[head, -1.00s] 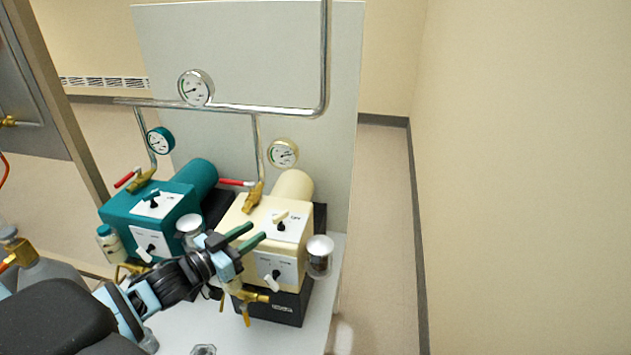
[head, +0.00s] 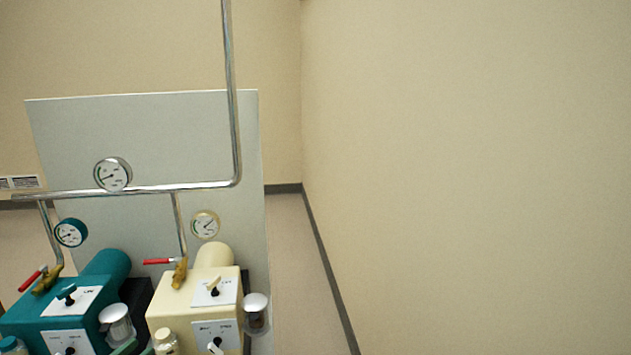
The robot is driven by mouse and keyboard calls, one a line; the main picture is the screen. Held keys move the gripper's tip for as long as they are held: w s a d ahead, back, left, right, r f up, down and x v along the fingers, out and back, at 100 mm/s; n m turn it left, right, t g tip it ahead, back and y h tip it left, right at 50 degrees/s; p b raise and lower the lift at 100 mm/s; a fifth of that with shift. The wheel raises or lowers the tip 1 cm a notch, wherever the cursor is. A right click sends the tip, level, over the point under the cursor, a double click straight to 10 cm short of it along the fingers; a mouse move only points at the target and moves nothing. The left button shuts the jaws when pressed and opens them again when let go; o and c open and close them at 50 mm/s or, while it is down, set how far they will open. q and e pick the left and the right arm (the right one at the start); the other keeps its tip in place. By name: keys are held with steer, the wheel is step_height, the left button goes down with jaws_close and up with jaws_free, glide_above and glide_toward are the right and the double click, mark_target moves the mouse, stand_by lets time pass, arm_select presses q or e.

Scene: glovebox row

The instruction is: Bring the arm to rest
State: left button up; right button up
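My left gripper (head: 136,348) shows only as green fingertips at the bottom edge of the head view. The tips stand apart with a gap between them and nothing visible in it. They are in front of the teal pump (head: 25,318) and the cream pump (head: 173,305), near the gap between the two. The rest of the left arm is below the picture. My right gripper is out of view.
A steel pipe (head: 150,188) with a gauge (head: 112,174) crosses a grey panel (head: 170,125). Red-handled valves and smaller gauges hang below it. Jars stand beside the pumps. Bare floor (head: 292,270) and a plain wall (head: 470,180) lie to the right.

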arm_select(q)
steer(key=s+d+f+n+g+y, duration=0.1)
steer(key=s+d+f+g, duration=0.1)
steer(key=s+d+f, duration=0.35)
steer(key=s+d+f+g+y, duration=0.1)
steer(key=s+d+f+g, duration=0.1)
steer(key=s+f, duration=0.65)
steer(key=s+d+f+g, duration=0.2)
steer(key=s+d+f, duration=0.3)
steer(key=s+f, duration=0.1)
steer(key=s+d+f+g+y, duration=0.1)
steer(key=s+d+f+g, duration=0.1)
steer(key=s+d+f, duration=0.3)
steer(key=s+f, duration=0.1)
steer(key=s, duration=0.3)
steer(key=shift+s, duration=0.25)
